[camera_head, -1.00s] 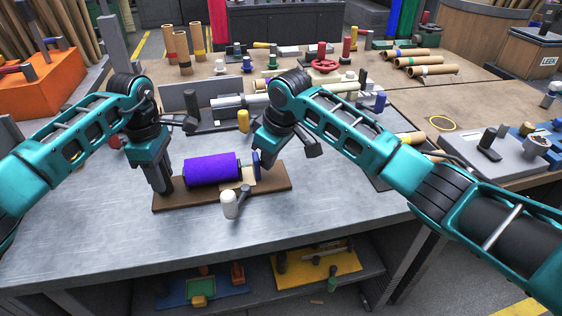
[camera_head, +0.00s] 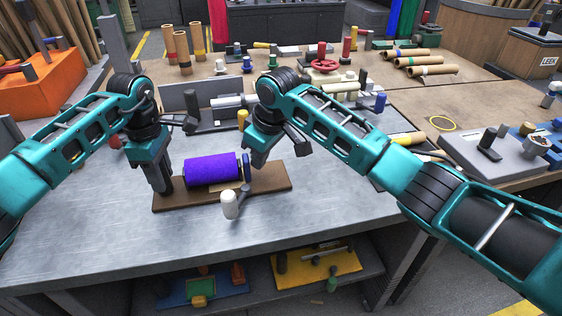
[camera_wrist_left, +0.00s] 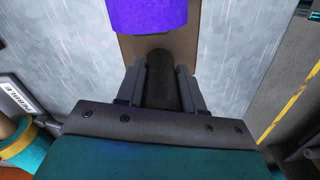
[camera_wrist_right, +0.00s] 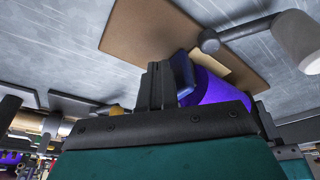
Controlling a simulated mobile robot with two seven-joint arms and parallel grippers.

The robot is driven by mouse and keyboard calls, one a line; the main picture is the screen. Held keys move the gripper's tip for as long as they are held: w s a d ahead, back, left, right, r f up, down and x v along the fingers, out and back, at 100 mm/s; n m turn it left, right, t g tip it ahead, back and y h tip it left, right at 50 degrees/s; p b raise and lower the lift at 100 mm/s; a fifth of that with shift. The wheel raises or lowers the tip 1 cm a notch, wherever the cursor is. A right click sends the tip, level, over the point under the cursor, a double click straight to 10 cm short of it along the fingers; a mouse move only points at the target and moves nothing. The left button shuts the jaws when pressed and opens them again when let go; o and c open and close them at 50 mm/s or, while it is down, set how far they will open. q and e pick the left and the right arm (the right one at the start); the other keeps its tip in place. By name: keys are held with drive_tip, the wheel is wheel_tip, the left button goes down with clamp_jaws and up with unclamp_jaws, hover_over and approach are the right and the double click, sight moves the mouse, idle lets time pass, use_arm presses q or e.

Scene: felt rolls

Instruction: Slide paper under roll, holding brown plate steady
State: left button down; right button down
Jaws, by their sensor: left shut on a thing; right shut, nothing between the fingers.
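The brown plate (camera_head: 270,184) lies on the metal table with the purple roll (camera_head: 211,170) on it. My left gripper (camera_head: 161,185) is shut on a dark upright post (camera_wrist_left: 161,82) at the plate's left end. My right gripper (camera_head: 252,163) is shut with nothing between its fingers, close to the roll's right end and its dark blue disc (camera_head: 246,168). The right wrist view shows its fingers (camera_wrist_right: 157,82) beside that disc, over the plate. A beige paper piece (camera_wrist_right: 212,63) shows there next to the roll, partly hidden by it. I cannot tell whether the fingers touch anything.
A crank with a white knob (camera_head: 229,204) sticks out at the plate's front. A grey fixture (camera_head: 195,98) and a yellow peg (camera_head: 242,119) stand behind. The table front (camera_head: 90,235) is clear.

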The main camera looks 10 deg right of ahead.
use_arm(q)
drive_tip(key=shift+f, duration=0.1)
use_arm(e)
drive_tip(key=shift+r, duration=1.4)
drive_tip(key=r, duration=0.1)
drive_tip(key=d+r, duration=0.1)
drive_tip(key=r, duration=0.1)
drive_tip(key=shift+r, duration=0.3)
use_arm(q)
drive_tip(key=c, duration=0.6)
unclamp_jaws()
drive_tip(key=shift+o, duration=0.2)
drive_tip(key=o, duration=0.6)
drive_tip(key=shift+c, duration=0.2)
drive_tip(key=shift+r, duration=0.5)
use_arm(e)
drive_tip(key=shift+r, duration=0.2)
